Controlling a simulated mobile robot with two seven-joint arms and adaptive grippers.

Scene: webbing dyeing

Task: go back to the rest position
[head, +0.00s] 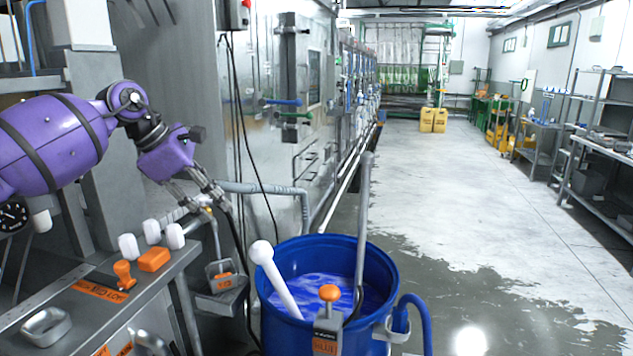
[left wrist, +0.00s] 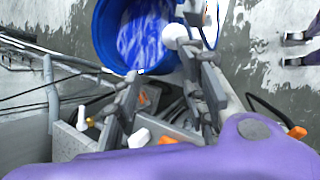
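My left gripper (head: 208,204) hangs at the left, above the gap between the steel bench and the blue drum. Its two fingers stand apart with nothing between them in the left wrist view (left wrist: 163,75). A blue drum (head: 383,283) of blue liquid stands right of and below it; it also shows in the left wrist view (left wrist: 101,35). A white round-topped rod (head: 277,281) leans in the drum, apart from the gripper. A small grey container with an orange label (head: 222,280) sits below the gripper. My right gripper is in neither view.
The steel bench (head: 155,283) at left holds white and orange knobs and a metal dish (head: 46,327). A grey pipe (head: 364,215) rises at the drum. Steel machine cabinets line the left wall. The floor (head: 470,190) to the right is open, partly wet.

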